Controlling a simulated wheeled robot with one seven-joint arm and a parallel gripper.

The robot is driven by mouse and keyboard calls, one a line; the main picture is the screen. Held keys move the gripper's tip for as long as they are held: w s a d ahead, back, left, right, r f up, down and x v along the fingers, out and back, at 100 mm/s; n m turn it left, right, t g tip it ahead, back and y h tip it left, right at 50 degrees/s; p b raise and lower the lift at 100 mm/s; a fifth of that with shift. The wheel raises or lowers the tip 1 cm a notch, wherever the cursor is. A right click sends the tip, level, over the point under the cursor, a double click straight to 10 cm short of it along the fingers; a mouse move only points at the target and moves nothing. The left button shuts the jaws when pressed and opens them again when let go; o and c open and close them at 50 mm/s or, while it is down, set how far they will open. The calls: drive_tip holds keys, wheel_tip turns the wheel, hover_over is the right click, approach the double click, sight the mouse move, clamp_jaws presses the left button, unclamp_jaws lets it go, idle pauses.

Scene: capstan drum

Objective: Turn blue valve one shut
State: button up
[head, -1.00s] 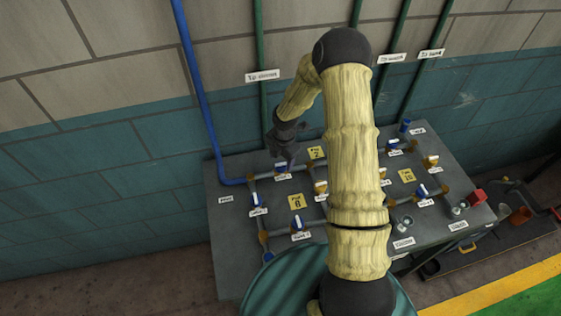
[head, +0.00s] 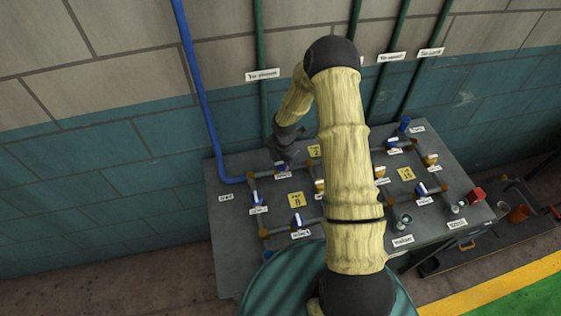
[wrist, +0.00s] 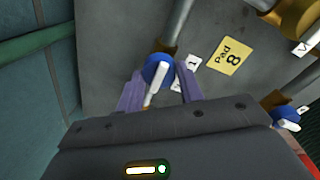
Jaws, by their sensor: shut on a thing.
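My gripper (head: 283,160) reaches down at the back left of the grey bench, over a blue valve (head: 281,168) that it partly hides. In the wrist view, my two purple fingers (wrist: 160,82) are closed on this blue valve (wrist: 154,66), one on each side. Its white handle bar (wrist: 153,88) lies between the fingers, roughly in line with them. A white label (wrist: 190,62) beside it is partly covered; a "1" shows on it.
Other blue valves stand at the left (head: 257,200) and front (head: 297,220) of the bench, joined by grey pipes. A blue pipe (head: 199,90) runs down the wall at left. My arm hides the bench's middle.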

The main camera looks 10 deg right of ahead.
drive_tip(key=shift+m, duration=0.3)
drive_tip(key=m+b, duration=0.2)
drive_tip(key=m, duration=0.1)
drive_tip(key=shift+f+b, duration=0.1)
drive_tip(key=shift+b, duration=0.2)
drive_tip(key=m+b, duration=0.2)
drive_tip(key=m, duration=0.2)
drive_tip(key=shift+w+a+m+h, duration=0.1)
drive_tip(key=shift+a+m+h, duration=0.05)
drive_tip(key=shift+m+h, duration=0.2)
drive_tip(key=m+b, duration=0.2)
drive_tip(key=m, duration=0.3)
drive_tip(key=shift+w+m+b, duration=0.1)
drive_tip(key=shift+m+b, duration=0.15)
drive_tip(key=shift+b, duration=0.1)
drive_tip(key=shift+r+m+h+b, duration=0.15)
drive_tip(key=shift+m+b, duration=0.15)
drive_tip(key=shift+m, duration=0.7)
drive_tip(key=shift+r+m+h+b, duration=0.1)
drive_tip(key=shift+m+b, duration=0.2)
drive_tip(key=shift+m, duration=0.7)
drive_tip(key=o, duration=1)
drive_tip(key=shift+f, duration=0.1)
